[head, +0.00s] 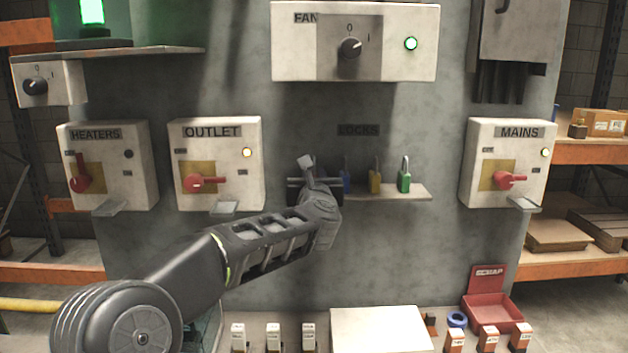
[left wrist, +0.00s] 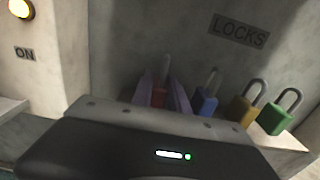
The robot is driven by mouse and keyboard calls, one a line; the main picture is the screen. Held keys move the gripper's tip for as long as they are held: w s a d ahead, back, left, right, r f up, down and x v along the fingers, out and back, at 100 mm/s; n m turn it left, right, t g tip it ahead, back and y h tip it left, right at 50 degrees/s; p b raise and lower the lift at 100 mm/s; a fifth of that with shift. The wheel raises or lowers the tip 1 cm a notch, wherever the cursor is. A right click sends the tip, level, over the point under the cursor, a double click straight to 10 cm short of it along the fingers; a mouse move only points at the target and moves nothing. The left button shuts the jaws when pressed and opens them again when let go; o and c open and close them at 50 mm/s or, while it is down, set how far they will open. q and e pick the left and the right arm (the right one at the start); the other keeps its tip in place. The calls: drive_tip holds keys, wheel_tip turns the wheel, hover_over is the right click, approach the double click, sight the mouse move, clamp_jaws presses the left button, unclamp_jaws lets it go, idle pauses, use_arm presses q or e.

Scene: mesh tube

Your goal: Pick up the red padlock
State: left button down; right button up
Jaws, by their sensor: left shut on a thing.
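The red padlock (left wrist: 159,97) shows in the left wrist view between the two purple-looking fingers of my left gripper (left wrist: 164,92). The fingers are shut on its body, and its shackle rises above them. In the head view my left gripper (head: 308,182) is at the left end of the lock shelf (head: 415,192) and hides the red padlock. I cannot tell whether the padlock still touches the shelf. My right gripper is not in view.
Blue (head: 347,180), yellow (head: 375,181) and green (head: 404,181) padlocks stand on the shelf just right of my gripper. The OUTLET box (head: 217,140) is close on the left. The MAINS box (head: 508,150) is farther right. The wall below the shelf is clear.

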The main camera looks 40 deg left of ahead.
use_arm(q)
wheel_tip(320, 180, up, 10)
drive_tip(key=shift+f+p, duration=0.2)
drive_tip(key=shift+p, duration=0.8)
drive_tip(key=shift+r, duration=0.2)
